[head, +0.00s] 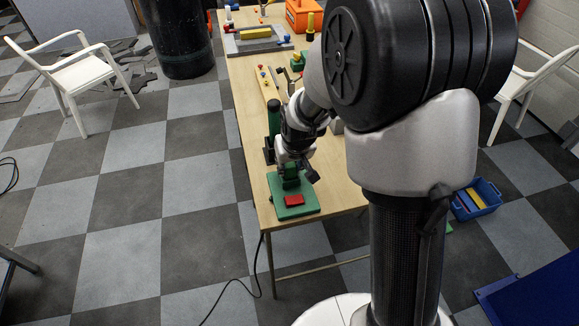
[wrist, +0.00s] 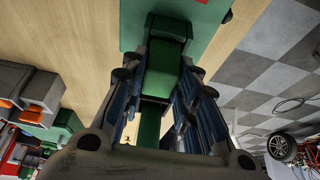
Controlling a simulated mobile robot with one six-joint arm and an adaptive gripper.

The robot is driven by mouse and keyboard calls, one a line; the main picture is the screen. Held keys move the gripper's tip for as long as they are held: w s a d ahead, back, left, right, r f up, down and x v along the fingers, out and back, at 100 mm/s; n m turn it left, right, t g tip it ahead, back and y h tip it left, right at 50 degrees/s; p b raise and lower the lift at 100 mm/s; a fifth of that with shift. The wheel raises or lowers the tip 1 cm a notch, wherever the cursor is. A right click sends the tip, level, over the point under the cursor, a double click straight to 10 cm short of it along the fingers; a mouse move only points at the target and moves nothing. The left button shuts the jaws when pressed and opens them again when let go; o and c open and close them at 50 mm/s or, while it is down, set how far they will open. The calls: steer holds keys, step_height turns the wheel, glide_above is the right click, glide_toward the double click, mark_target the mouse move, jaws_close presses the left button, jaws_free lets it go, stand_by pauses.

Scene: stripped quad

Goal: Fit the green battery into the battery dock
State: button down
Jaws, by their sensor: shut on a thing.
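The green battery (wrist: 165,72) is a dark green block between the two fingers of my gripper (wrist: 165,85) in the wrist view. My gripper also shows in the head view (head: 292,166), shut on the battery, fingers pointing down. The battery (head: 290,181) shows there as a dark green shape under the fingers. Below it is a green plate with a red pad (head: 294,200), which looks like the battery dock (head: 297,212), at the table's near end. The battery is over the dock's rear part. Its lower end is hidden, so I cannot tell whether it is seated.
The wooden table (head: 246,105) runs away from me. A dark green cylinder (head: 273,117) stands just behind my gripper. A grey tray (head: 257,41) and an orange box (head: 303,14) are at the far end. The table's left edge is close to the dock.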

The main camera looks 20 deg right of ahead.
steer(key=shift+f, duration=0.25)
steer(key=shift+f, duration=0.1)
steer(key=shift+f, duration=0.15)
steer(key=c, duration=1.2)
jaws_free()
steer(key=shift+c, duration=0.2)
steer(key=shift+r, duration=0.5)
steer(key=p+v, duration=0.3)
steer(key=v, duration=0.8)
steer(key=shift+s+r, duration=0.15)
steer(key=shift+s, duration=0.15)
